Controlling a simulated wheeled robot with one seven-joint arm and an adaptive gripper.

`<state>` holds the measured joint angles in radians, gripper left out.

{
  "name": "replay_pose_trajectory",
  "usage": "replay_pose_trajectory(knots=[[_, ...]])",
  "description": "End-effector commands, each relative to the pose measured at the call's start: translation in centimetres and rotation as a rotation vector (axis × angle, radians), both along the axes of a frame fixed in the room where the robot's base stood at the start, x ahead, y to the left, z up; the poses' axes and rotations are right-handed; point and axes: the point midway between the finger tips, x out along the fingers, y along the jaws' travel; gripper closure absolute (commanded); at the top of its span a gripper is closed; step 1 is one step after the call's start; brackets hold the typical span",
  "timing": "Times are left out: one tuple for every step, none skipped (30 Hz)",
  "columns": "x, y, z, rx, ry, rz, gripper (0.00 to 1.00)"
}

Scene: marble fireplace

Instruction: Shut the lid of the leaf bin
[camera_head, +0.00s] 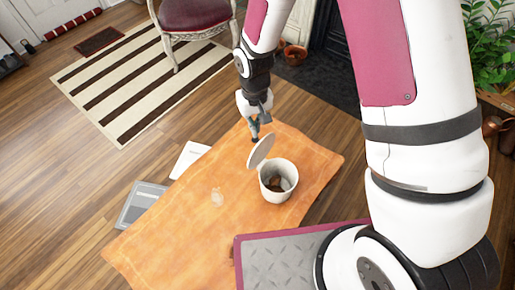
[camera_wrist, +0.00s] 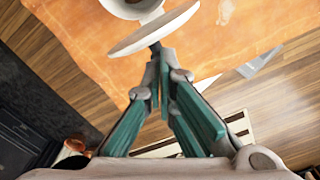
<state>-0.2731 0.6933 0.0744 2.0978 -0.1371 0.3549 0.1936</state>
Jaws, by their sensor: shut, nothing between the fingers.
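The leaf bin (camera_head: 265,190) is a white round pail standing on an orange mat, with something brown inside. Its round lid (camera_head: 261,150) stands open, tilted up from the rim on the far side. My gripper (camera_head: 254,137) is shut and empty, just behind the lid, on its outer side. In the wrist view the lid (camera_wrist: 152,28) is seen nearly edge-on, with part of the bin (camera_wrist: 128,8) beyond it at the top edge. My shut fingertips (camera_wrist: 160,58) are very close to the lid's edge; I cannot tell whether they touch it.
The orange mat (camera_head: 180,235) lies on a wooden floor. A small clear object (camera_head: 217,196) is on it, left of the bin. A white flat item (camera_head: 188,158) and a grey one (camera_head: 140,203) lie at its left edge. A chair (camera_head: 195,15) and clay pot (camera_head: 295,55) stand farther back.

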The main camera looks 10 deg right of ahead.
Motion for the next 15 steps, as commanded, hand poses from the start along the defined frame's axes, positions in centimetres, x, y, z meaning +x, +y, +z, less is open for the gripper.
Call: replay_pose_trajectory(knots=[[0.0, 0.0, -0.2, 0.0, 0.001, 0.0, 1.0], [0.0, 0.0, -0.3, 0.0, 0.0, 0.0, 1.0], [0.0, 0.0, -0.4, 0.0, 0.0, 0.0, 1.0], [0.0, 0.0, -0.5, 0.0, 0.0, 0.0, 1.0], [0.0, 0.0, -0.6, 0.0, 0.0, 0.0, 1.0], [0.0, 0.0, -0.7, 0.0, 0.0, 0.0, 1.0], [0.0, 0.0, -0.8, 0.0, 0.0, 0.0, 1.0], [0.0, 0.0, -0.8, 0.0, 0.0, 0.0, 1.0], [0.0, 0.0, -1.0, 0.0, 0.0, 0.0, 1.0], [0.0, 0.0, -1.0, 0.0, 0.0, 0.0, 1.0], [0.0, 0.0, -1.1, 0.0, 0.0, 0.0, 1.0], [0.0, 0.0, -1.2, 0.0, 0.0, 0.0, 1.0], [0.0, 0.0, -1.3, 0.0, 0.0, 0.0, 1.0], [0.0, 0.0, -1.4, 0.0, 0.0, 0.0, 1.0], [0.0, 0.0, -1.5, 0.0, 0.0, 0.0, 1.0]])
